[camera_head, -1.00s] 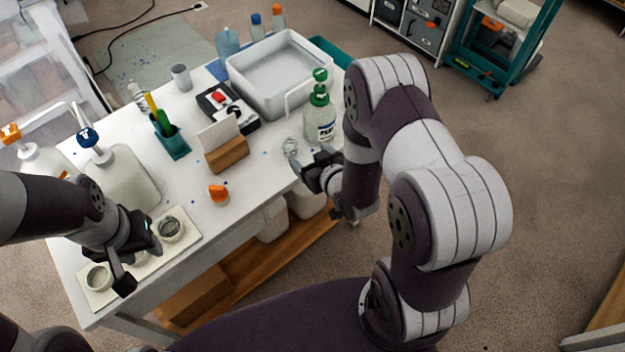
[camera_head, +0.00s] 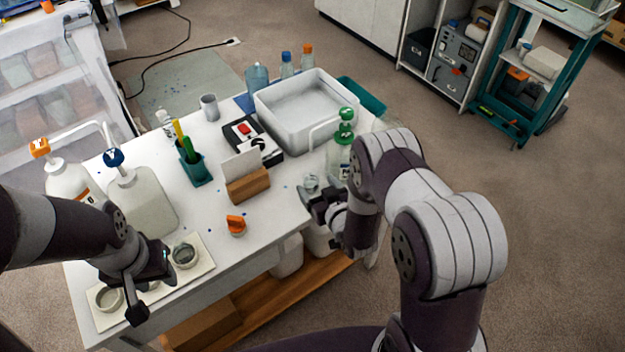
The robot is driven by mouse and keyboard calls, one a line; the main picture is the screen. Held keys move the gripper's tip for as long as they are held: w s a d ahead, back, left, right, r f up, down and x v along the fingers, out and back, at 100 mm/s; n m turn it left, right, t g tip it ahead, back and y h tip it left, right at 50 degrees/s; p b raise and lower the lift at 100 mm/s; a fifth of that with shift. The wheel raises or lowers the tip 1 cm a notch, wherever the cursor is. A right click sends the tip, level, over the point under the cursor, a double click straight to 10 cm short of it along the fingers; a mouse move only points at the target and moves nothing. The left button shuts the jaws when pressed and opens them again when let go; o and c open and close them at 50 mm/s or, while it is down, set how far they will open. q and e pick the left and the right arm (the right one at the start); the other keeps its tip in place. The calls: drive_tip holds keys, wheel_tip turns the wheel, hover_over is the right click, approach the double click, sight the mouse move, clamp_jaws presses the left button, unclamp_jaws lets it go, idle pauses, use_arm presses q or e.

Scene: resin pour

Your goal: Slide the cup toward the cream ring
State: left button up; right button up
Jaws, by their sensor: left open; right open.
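A small clear cup (camera_head: 310,182) stands near the right edge of the white table, left of the green-capped bottle (camera_head: 341,160). My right gripper (camera_head: 313,197) is open just in front of the cup, its fingers close to the cup's near side; I cannot tell whether they touch. My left gripper (camera_head: 150,288) is open and empty above a cream tray (camera_head: 205,268) at the table's front left. Round grey-rimmed moulds sit on that tray, one at its right (camera_head: 184,255) and one at its left (camera_head: 109,298). I cannot make out a separate cream ring on the table.
An orange-topped piece (camera_head: 236,225) and a wooden card holder (camera_head: 247,185) stand left of the cup. Behind are a white tub (camera_head: 305,110), a black device (camera_head: 251,138) and a grey cup (camera_head: 209,107). Two pump bottles (camera_head: 140,200) stand at left.

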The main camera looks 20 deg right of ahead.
sight(315, 184)
drive_tip(key=shift+x, duration=2.35)
drive_tip(key=c, duration=1)
